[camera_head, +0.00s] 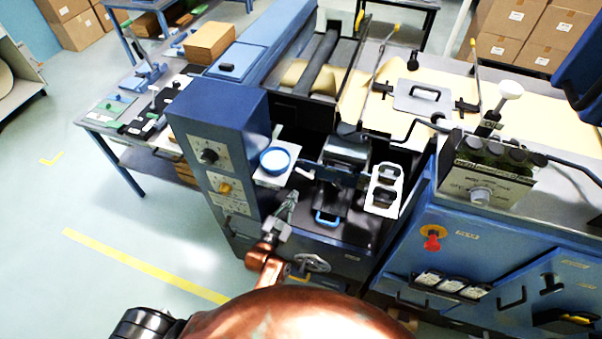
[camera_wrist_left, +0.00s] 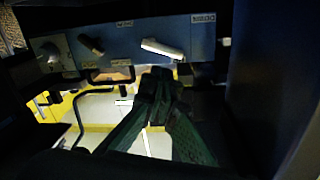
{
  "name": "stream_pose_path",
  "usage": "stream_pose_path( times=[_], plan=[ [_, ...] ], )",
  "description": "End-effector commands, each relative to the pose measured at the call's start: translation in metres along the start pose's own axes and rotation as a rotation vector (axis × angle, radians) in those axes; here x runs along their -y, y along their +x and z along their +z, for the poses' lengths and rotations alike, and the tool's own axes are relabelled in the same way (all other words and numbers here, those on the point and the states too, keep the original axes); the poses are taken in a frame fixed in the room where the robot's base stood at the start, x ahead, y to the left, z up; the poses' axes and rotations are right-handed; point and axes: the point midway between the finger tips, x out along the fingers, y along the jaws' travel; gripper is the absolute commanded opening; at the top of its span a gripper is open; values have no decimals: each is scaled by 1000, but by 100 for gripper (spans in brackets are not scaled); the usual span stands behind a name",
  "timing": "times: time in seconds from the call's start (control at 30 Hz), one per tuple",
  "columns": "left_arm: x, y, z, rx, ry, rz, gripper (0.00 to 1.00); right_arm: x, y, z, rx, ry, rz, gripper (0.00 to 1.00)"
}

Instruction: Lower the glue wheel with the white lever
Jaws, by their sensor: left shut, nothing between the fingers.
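A white lever (camera_wrist_left: 162,48) sticks out from a blue panel in the left wrist view, slightly tilted. My left gripper (camera_head: 291,198) reaches into the front of this bay, beside the blue control cabinet. In the wrist view its dark fingers (camera_wrist_left: 157,76) are shut and empty, with the tips below the white lever and apart from it in the picture. My right gripper is not in view.
The blue control cabinet (camera_head: 222,150) stands close left of the gripper. A blue round pot (camera_head: 275,160) on a small shelf and a white plate with black handles (camera_head: 384,188) flank the roller. A dark handle (camera_wrist_left: 110,75) is left of the fingers. Open floor (camera_head: 120,215) lies at left.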

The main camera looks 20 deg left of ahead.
Motion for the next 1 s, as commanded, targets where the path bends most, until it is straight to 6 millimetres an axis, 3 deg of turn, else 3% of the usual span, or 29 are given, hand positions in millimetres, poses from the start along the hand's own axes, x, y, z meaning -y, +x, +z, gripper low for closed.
stream_pose_path(
  times=[0.1, 0.2, 0.37, 0.77, 1.0],
  plan=[
    [4, 11, -25, -88, 23, -52, 0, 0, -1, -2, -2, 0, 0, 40],
    [6, 16, -35, -122, 33, -75, 0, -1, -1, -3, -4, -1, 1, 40],
    [8, 33, -40, -130, 35, -80, 0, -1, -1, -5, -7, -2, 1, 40],
    [14, 112, -50, -129, 36, -78, 0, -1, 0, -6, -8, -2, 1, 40],
    [14, 107, -17, -125, 37, -77, 0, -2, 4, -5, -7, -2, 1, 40]
  ],
)
